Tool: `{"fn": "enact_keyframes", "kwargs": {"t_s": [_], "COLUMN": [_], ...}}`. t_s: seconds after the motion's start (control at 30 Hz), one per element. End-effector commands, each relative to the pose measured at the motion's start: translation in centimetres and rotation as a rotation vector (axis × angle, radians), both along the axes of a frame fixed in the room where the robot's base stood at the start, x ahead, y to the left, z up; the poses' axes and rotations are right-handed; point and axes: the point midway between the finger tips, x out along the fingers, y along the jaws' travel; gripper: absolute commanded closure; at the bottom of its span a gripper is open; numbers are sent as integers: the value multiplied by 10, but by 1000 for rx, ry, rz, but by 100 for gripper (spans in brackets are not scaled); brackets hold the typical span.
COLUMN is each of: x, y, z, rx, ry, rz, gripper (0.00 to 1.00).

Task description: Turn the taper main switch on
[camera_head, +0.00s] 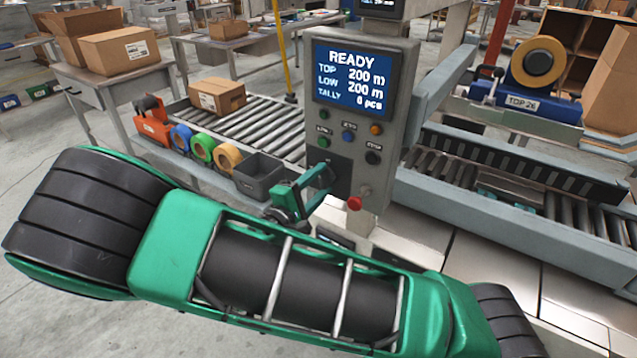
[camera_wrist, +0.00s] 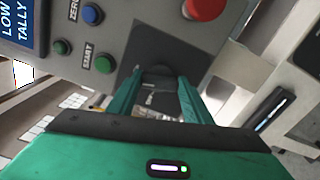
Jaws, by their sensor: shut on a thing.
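The taper's grey control box (camera_head: 395,90) stands in the middle of the head view. Its blue screen (camera_head: 352,76) is lit and reads READY, TOP 200 m, LOW 200 m, TALLY 0 pcs. Low on its face is a dark switch plate (camera_head: 343,182), also seen in the wrist view (camera_wrist: 150,42). My green gripper (camera_head: 322,178) reaches this plate from the left. In the wrist view the two fingers (camera_wrist: 157,78) are closed around the main switch at the plate. The switch handle is mostly hidden between the fingers, so its setting cannot be read.
A red button (camera_head: 354,203) sits just below the plate, close to my gripper. Small green, blue, orange and black buttons (camera_head: 348,136) lie above. A grey bin (camera_head: 260,176) and tape rolls (camera_head: 201,149) stand left. The taper's roller bed (camera_head: 470,172) runs right.

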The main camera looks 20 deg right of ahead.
Motion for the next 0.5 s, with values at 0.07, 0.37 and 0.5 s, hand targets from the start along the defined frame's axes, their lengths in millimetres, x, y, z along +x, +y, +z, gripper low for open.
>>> {"fn": "enact_keyframes", "kwargs": {"t_s": [0.07,0.37,0.5], "x": [0,0,0], "y": [1,1,1], "z": [-2,-3,-3], "rx": [36,130,152], "ry": [-42,-169,-200], "rz": [2,2,2], "gripper": [77,77,77]}}
